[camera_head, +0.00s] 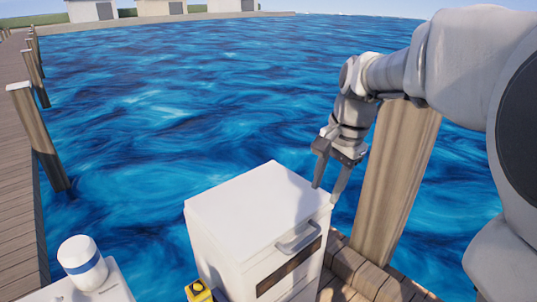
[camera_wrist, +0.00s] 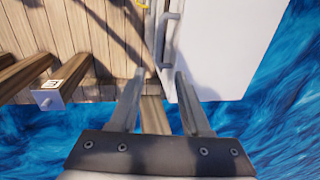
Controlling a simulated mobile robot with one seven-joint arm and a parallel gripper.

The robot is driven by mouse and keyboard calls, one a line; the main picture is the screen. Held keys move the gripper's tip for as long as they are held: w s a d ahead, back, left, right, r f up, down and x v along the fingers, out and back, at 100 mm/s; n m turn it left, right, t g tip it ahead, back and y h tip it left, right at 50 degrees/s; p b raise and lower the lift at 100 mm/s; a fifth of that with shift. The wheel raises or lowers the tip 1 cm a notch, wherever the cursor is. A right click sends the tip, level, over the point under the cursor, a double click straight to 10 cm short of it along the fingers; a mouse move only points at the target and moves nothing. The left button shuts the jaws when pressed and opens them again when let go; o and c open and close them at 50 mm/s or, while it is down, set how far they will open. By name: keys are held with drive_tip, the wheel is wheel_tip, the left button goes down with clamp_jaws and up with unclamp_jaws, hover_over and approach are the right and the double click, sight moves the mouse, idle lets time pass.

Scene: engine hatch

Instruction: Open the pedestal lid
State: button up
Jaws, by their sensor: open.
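The white pedestal (camera_head: 220,250) stands on the dock in the lower middle of the head view. Its flat white lid (camera_head: 258,203) is down, with a grey bar handle (camera_head: 299,237) along the front edge. My gripper (camera_head: 326,192) is open and empty, near the lid's right corner. In the wrist view the two fingers of my gripper (camera_wrist: 160,80) are apart, with nothing between them. The lid (camera_wrist: 215,45) and its handle (camera_wrist: 168,40) lie ahead and to the right there. The handle is outside the fingers; whether a finger touches the lid's edge I cannot tell.
A wooden post (camera_head: 392,180) stands close to the right of the pedestal. A yellow box (camera_head: 199,291) sits at its front left, and a white-and-blue cylinder (camera_head: 82,262) stands at lower left. Dock planks (camera_wrist: 100,35) lie below. Open water surrounds the far side.

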sight(307, 239)
drive_tip(key=f+b, duration=0.1)
drive_tip(key=f, duration=0.4)
drive_tip(key=w+a+f+b, duration=0.1)
drive_tip(key=f+b, duration=0.1)
drive_tip(key=f, duration=0.4)
drive_tip(key=w+a+f+b, duration=0.1)
drive_tip(key=f, duration=0.4)
drive_tip(key=shift+w+f+b, duration=0.2)
drive_tip(key=shift+f+b, duration=0.05)
drive_tip(key=shift+b, duration=0.05)
clamp_jaws()
drive_tip(key=shift+d, duration=0.1)
idle(0.5)
